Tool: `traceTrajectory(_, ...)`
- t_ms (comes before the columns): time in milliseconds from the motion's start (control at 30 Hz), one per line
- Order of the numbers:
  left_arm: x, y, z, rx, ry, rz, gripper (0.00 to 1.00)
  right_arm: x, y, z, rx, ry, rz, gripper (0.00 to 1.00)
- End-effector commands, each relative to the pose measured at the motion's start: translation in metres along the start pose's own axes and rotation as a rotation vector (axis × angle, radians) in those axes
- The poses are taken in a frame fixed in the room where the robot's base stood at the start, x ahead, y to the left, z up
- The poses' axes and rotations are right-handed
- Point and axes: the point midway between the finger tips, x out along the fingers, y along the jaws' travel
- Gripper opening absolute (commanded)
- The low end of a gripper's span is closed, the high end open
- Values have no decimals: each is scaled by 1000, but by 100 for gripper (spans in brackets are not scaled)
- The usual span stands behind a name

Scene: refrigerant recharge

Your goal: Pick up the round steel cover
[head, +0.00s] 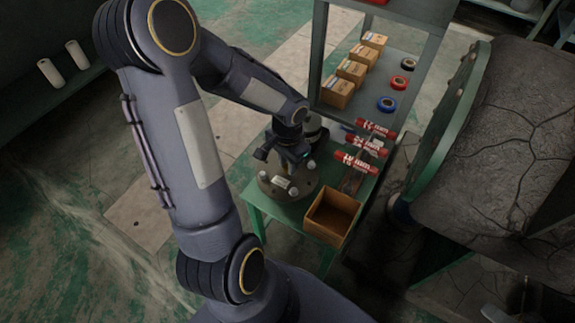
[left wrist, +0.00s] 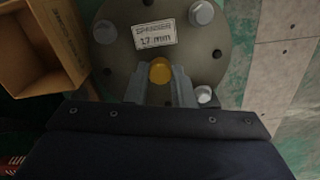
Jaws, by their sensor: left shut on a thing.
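The round steel cover (head: 272,190) is a dark grey disc with several bolts around its rim and a white label (left wrist: 156,34) reading "SPANNER 17 mm". It is at the left end of the green table (head: 256,213); I cannot tell whether it rests on it or is slightly raised. My left gripper (head: 287,168) reaches down over the cover's middle. In the left wrist view the gripper's fingers (left wrist: 160,88) are shut on the cover's yellow central knob (left wrist: 160,71). My right gripper is out of view.
An open cardboard box (left wrist: 45,83) stands close beside the cover, at the table's front edge. Red-labelled spanners (head: 368,145) lie behind it. A shelf rack holds small boxes (head: 338,94) and tape rolls (head: 398,83). A large cracked grey drum (head: 515,130) stands at right.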

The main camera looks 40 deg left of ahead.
Motion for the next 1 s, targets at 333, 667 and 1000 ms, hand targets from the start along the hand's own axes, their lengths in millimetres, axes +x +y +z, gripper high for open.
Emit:
traceTrajectory(333,-66,37,34,4,6,-1,0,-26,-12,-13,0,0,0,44)
traceTrajectory(667,-88,82,75,5,4,1,0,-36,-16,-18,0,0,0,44)
traceTrajectory(1000,-98,101,93,1,2,1,0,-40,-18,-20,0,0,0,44)
